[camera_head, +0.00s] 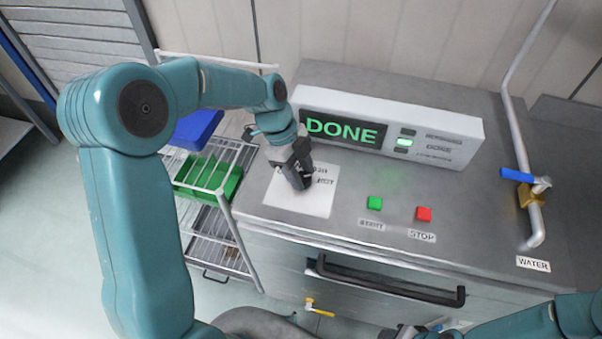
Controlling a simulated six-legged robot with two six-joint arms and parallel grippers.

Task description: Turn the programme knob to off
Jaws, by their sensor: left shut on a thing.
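My left gripper (299,178) reaches down onto the white label plate (300,205) at the left of the grey machine top. It is shut on the programme knob, which the dark fingers hide almost fully, so I cannot read its pointer. The plate's printing is partly covered. The display (343,131) on the white box reads DONE in green, and a green lamp (404,142) beside it is lit. My right arm shows at the bottom right; its gripper (408,331) is cut off at the bottom edge, and its jaws are not clear.
A green button (375,203) and a red STOP button (423,214) sit right of the plate. A blue-handled water valve (517,175) stands at the right. A black drawer handle (390,284) crosses the front. A wire rack with a green bin (208,178) is left.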

